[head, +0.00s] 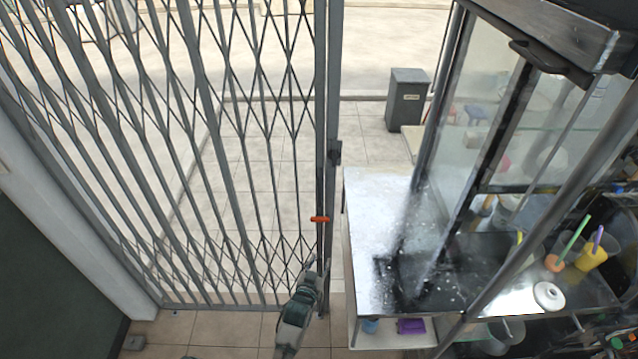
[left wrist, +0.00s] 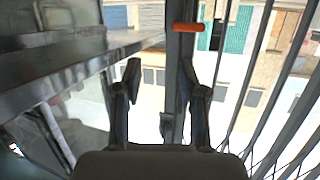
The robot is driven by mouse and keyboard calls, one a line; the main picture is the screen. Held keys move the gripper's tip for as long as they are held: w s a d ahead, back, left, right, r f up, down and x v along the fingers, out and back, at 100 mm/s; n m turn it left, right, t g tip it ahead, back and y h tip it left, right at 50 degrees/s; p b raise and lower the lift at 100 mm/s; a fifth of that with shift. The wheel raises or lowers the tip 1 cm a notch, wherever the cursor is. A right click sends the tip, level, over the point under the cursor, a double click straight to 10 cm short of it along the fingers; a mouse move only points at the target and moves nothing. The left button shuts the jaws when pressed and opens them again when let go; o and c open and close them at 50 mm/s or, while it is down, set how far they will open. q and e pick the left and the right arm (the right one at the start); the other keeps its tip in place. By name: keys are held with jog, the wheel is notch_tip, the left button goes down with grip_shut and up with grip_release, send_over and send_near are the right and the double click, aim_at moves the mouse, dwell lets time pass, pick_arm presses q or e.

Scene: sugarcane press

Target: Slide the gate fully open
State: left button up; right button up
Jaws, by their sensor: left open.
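The grey folding lattice gate (head: 214,150) stretches across the left half of the head view, with its upright end bar beside a post (head: 333,110). An orange piece (head: 319,219) sits on the end bar; it also shows at the top of the left wrist view (left wrist: 188,27). My left gripper (head: 318,266) is low by the end bar, below the orange piece. In the left wrist view its fingers (left wrist: 160,82) are apart, with an upright bar showing between them. I cannot tell whether they touch it. My right gripper is not in view.
A metal-topped counter (head: 365,200) with a glass cabinet (head: 490,110) stands close right of the post. Cups and straws (head: 590,255) are at its right. A grey bin (head: 407,98) stands beyond the gate. A white wall edge (head: 75,220) is at the left.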

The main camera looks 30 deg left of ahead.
aim_at(319, 192)
pick_arm(q)
jog(key=w+a+r+n+t+y+p, duration=0.1)
jog(key=a+r, duration=0.1)
jog(key=r, duration=0.5)
jog(key=w+a+r+n+t+y+p, duration=0.1)
jog(key=a+r+y, duration=0.15)
jog(key=r, duration=0.35)
jog(key=shift+h, duration=0.45)
jog(key=p+x, duration=0.1)
jog(key=x, duration=1.5)
jog(key=shift+w+a, duration=0.2)
jog(key=shift+a, duration=0.05)
jog(key=shift+w+d, duration=0.1)
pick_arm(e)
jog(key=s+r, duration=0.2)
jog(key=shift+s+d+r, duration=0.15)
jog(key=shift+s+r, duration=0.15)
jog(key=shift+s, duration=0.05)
pick_arm(q)
jog(key=shift+d, duration=0.1)
jog(key=shift+c, duration=0.2)
grip_shut()
